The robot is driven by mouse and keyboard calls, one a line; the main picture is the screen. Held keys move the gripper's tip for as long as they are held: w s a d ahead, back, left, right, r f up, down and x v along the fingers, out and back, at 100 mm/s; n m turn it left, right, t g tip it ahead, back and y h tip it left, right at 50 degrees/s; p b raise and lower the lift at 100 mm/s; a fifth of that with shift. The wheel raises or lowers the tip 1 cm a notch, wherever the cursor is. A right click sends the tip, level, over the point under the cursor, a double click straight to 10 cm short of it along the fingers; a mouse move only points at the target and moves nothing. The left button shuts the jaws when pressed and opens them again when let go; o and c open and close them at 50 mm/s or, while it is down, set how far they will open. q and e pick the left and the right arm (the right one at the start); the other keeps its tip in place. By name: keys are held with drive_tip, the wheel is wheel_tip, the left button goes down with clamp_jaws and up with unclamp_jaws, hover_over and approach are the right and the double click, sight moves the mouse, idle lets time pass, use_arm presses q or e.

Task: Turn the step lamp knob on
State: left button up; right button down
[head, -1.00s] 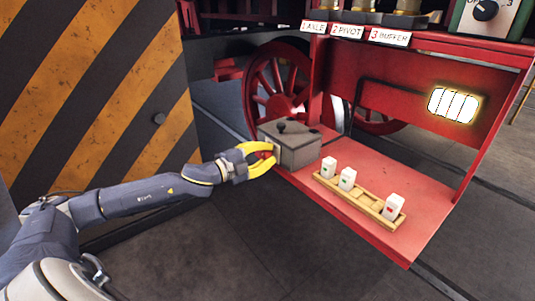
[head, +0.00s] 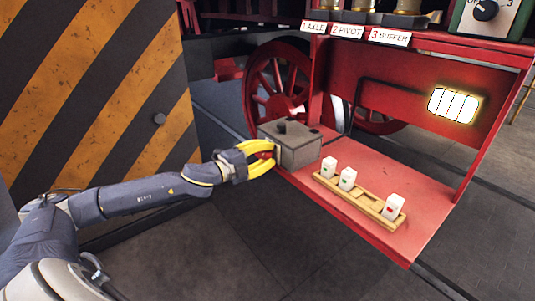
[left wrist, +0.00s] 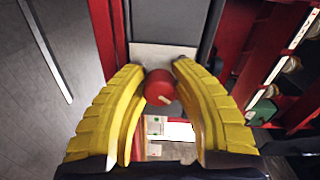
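The red knob (left wrist: 160,88) sits on a pale plate on the side of a grey box (head: 298,152). Its light pointer mark faces lower right in the left wrist view. My left gripper (head: 272,153) reaches in from the left, with its yellow fingers on either side of the knob; in the left wrist view its fingertips (left wrist: 160,72) close in on both sides of it. The fingers partly cover the knob in the head view. The caged lamp (head: 453,106) on the red panel glows white. My right gripper is not in view.
The grey box stands on a red step (head: 385,178), beside a wooden rack (head: 350,199) with several white blocks. A black-and-orange striped panel (head: 95,95) stands at left. A red spoked wheel (head: 262,88) is behind. The floor in front is clear.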

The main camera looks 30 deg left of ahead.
use_arm(q)
drive_tip(key=o, duration=0.6)
drive_tip(key=shift+c, duration=0.2)
drive_tip(key=shift+s, duration=0.1)
drive_tip(key=v, duration=1.1)
drive_tip(key=shift+s+a, duration=0.15)
drive_tip(key=shift+s, duration=0.2)
idle(0.3)
drive_tip(key=shift+s, duration=0.1)
idle(0.4)
